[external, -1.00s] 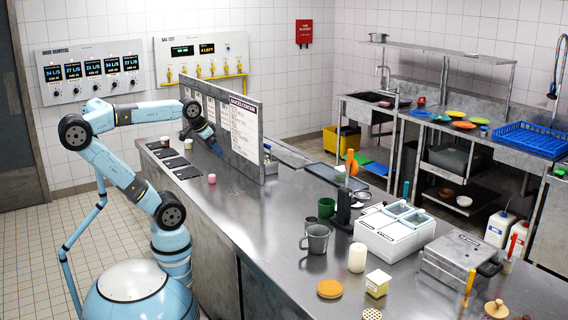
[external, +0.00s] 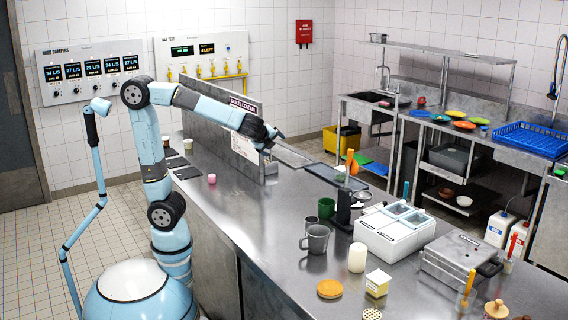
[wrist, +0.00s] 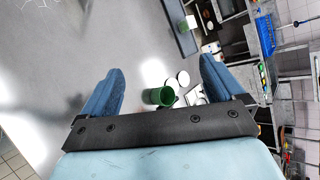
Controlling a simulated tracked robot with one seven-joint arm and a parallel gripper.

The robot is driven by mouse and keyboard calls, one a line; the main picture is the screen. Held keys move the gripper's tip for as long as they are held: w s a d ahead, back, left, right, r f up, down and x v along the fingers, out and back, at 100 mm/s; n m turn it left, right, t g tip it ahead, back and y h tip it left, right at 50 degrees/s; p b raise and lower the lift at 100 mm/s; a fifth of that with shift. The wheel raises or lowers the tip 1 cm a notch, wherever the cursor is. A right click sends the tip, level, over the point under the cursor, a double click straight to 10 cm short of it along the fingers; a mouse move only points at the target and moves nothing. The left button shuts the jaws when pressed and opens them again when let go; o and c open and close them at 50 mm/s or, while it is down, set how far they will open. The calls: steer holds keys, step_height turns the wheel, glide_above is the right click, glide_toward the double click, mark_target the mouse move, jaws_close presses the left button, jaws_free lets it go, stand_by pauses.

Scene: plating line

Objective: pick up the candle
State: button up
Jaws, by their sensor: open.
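The candle (external: 357,257) looks like a white upright cylinder on the steel counter (external: 262,222), in front of the white two-lidded unit. My gripper (external: 278,137) is up near the panel's far end, well above the counter and far from the candle. In the wrist view my gripper (wrist: 162,85) shows two blue fingers wide apart with nothing between them. I cannot make out the candle in the wrist view.
Close to the candle stand a grey mug (external: 316,239), a green mug (external: 326,207), a dark upright stand (external: 343,208), the white unit (external: 392,234), a yellowish block (external: 377,283) and a round tan disc (external: 330,289).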

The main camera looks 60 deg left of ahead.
steer(key=w+d+m+t+h, duration=0.1)
steer(key=d+m+t+h, duration=0.4)
steer(key=d+m, duration=1.25)
steer(key=s+d+f+m+t+h, duration=0.1)
steer(key=s+d+m+h, duration=0.3)
steer(key=d, duration=0.9)
steer(key=s+d+f+t+h, duration=0.15)
steer(key=s+d, duration=0.45)
steer(key=d, duration=0.8)
glide_toward(350, 256)
steer(key=shift+n+h, duration=0.25)
steer(key=x, duration=0.7)
steer(key=shift+w+a+f, duration=0.15)
steer(key=shift+w+a, duration=0.05)
steer(key=shift+x, duration=2.95)
steer(key=shift+d, duration=0.15)
steer(key=shift+c, duration=0.2)
steer(key=c, duration=1.2)
